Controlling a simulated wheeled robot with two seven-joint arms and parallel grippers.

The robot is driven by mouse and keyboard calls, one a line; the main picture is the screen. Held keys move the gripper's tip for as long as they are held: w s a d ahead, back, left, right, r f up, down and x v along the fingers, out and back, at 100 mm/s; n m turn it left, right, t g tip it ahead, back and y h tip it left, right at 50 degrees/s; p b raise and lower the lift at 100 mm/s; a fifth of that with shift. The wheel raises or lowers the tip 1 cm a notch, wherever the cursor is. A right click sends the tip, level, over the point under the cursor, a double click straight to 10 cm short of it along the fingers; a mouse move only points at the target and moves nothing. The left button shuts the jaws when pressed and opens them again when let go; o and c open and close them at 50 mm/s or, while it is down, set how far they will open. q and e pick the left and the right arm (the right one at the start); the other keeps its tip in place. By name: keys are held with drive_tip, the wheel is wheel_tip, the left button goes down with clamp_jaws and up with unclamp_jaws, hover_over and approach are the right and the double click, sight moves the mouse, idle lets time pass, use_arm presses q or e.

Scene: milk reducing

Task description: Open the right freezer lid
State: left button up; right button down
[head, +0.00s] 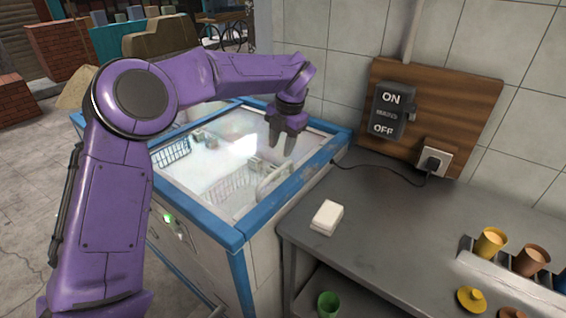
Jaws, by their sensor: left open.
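A chest freezer with a blue frame (215,226) and white sides stands in the middle of the head view. Its clear glass lid (215,180) lies over the top, and wire baskets and pale items show through it. A curved pale handle (274,184) sits near the right end of the lid. My left gripper (281,148) points down over the right part of the freezer top, a little behind the handle. Its fingers are apart with nothing between them. Whether they touch the glass is unclear. My left arm hides the freezer's left part. My right gripper is out of view.
A grey metal table (390,240) adjoins the freezer on the right, with a white block (327,217) on it and cups in a rack (510,266) farther right. A switch board (430,110) hangs on the tiled wall behind. A cable runs along the wall.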

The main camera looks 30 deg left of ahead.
sight(274, 173)
use_arm(q)
drive_tip(key=f, duration=0.3)
drive_tip(key=a+f, duration=0.1)
drive_tip(key=f, duration=0.2)
drive_tip(key=a+f+p, duration=0.1)
drive_tip(key=f, duration=0.1)
drive_tip(key=shift+s+f, duration=0.15)
drive_tip(key=shift+f, duration=0.25)
drive_tip(key=shift+s, duration=0.35)
drive_tip(key=shift+w, duration=0.15)
clamp_jaws()
